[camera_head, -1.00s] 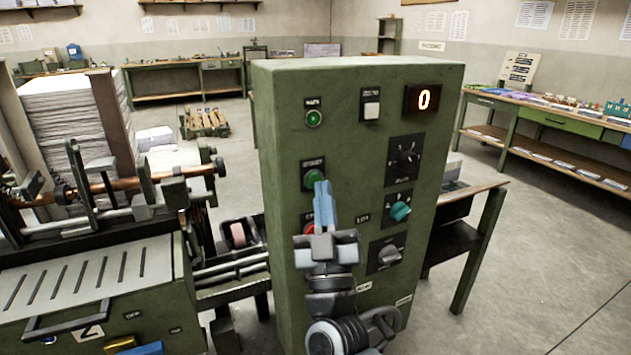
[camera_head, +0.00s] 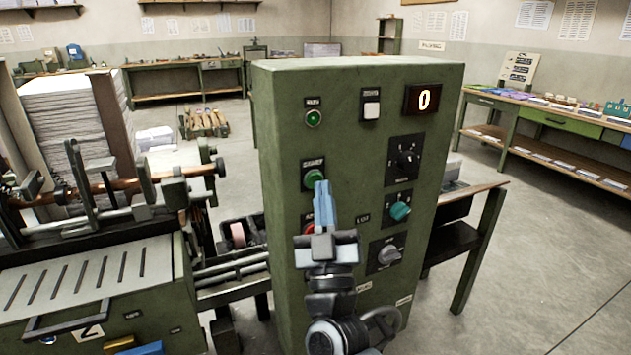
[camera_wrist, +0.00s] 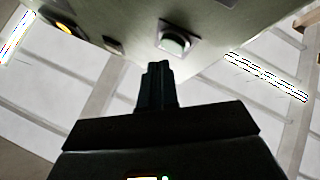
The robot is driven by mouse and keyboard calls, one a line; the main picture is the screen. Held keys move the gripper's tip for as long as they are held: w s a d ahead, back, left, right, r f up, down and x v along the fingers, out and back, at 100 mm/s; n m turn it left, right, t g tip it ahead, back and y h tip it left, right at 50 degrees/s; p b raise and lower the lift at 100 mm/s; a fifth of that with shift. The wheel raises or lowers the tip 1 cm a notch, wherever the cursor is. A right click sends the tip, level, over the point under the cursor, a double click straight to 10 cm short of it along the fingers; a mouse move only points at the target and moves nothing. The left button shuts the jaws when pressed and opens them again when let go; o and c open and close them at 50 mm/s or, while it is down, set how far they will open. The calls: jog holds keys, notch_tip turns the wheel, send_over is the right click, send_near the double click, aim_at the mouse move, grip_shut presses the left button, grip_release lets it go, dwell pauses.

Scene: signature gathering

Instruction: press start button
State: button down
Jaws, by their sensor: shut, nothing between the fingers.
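The green start button (camera_head: 313,179) is on the left part of the green control cabinet's front (camera_head: 285,140), below a small green lamp (camera_head: 314,118). My gripper (camera_head: 321,186) is shut and empty. Its pale blue fingertips point up and overlap the button's lower right edge in the head view. I cannot tell whether they touch it. In the wrist view the dark shut fingers (camera_wrist: 158,70) point at the panel, just below a pale green round part in a square mount (camera_wrist: 174,42). I cannot tell whether this is the start button or the lamp.
A red button (camera_head: 309,229), partly hidden by my gripper, sits below the start button. A machine with a paper stack (camera_head: 62,120) stands left; open floor lies right.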

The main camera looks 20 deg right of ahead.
jog(key=shift+w, duration=0.1)
jog(key=shift+w, duration=0.35)
jog(key=shift+w, duration=0.4)
dwell(0.8)
jog(key=shift+s+p, duration=0.15)
jog(key=shift+p, duration=0.15)
jog(key=shift+s, duration=0.7)
jog(key=s+p, duration=0.1)
jog(key=s, duration=0.4)
dwell(0.4)
dwell(0.6)
